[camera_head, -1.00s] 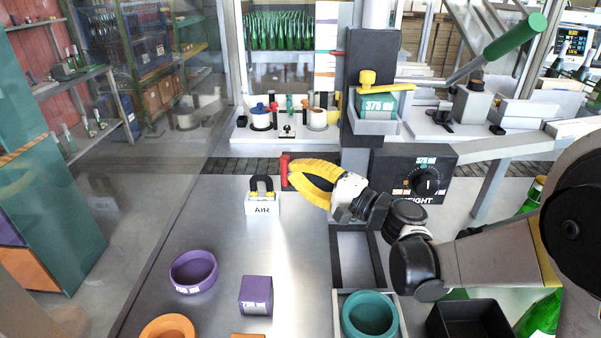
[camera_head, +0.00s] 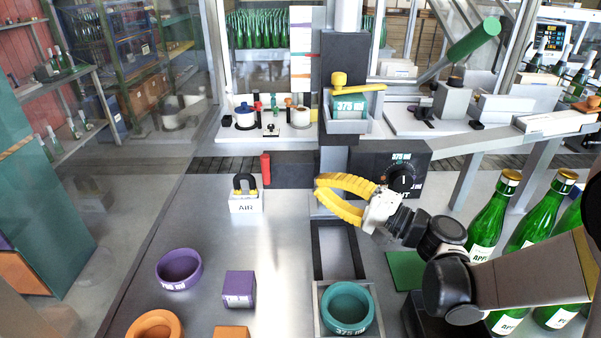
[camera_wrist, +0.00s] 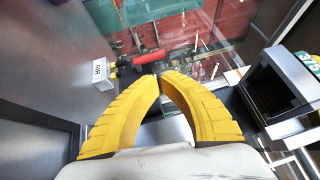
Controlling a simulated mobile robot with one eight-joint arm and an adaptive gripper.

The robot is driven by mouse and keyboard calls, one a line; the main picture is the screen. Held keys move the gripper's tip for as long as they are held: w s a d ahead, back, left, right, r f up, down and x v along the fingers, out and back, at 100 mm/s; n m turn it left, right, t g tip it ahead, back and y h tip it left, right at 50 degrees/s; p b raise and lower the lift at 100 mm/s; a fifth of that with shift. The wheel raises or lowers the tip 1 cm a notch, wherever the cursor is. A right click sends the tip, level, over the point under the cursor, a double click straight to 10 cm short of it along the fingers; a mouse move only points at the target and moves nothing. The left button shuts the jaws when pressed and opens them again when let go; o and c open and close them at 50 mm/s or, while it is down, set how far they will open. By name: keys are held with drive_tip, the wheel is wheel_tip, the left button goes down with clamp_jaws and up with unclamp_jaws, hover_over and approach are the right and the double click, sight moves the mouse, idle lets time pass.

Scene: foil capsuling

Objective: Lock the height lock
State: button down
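A red upright handle (camera_head: 265,168) sticks up at the left end of the dark block (camera_head: 292,170) on the column; I take it for the height lock, though no label on it is readable. A red handle also shows in the wrist view (camera_wrist: 148,60), just beyond the fingertips. My gripper (camera_head: 317,187) has yellow curved fingers and is right of the red handle, apart from it. In the wrist view the fingertips (camera_wrist: 160,77) meet with nothing seen between them. The black HEIGHT dial box (camera_head: 420,158) is partly hidden behind my gripper.
A yellow lever (camera_head: 358,87) sits above the green 375 ml block (camera_head: 349,104). The AIR block (camera_head: 246,203) stands left of the column. Purple ring (camera_head: 180,269), purple block (camera_head: 238,288) and teal ring (camera_head: 348,307) are in front. Green bottles (camera_head: 490,215) stand at right.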

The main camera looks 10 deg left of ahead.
drive_tip(key=s+d+f+n+h, duration=0.2)
drive_tip(key=s+d+f+h, duration=0.1)
drive_tip(key=s+d+h, duration=0.6)
drive_tip(key=s+d+f+n+h, duration=0.2)
drive_tip(key=s+d+f+h, duration=0.2)
drive_tip(key=s+d+h, duration=0.5)
drive_tip(key=d, duration=0.8)
drive_tip(key=shift+d+n, duration=0.35)
drive_tip(key=shift+n, duration=0.05)
drive_tip(key=shift+a+f, duration=0.1)
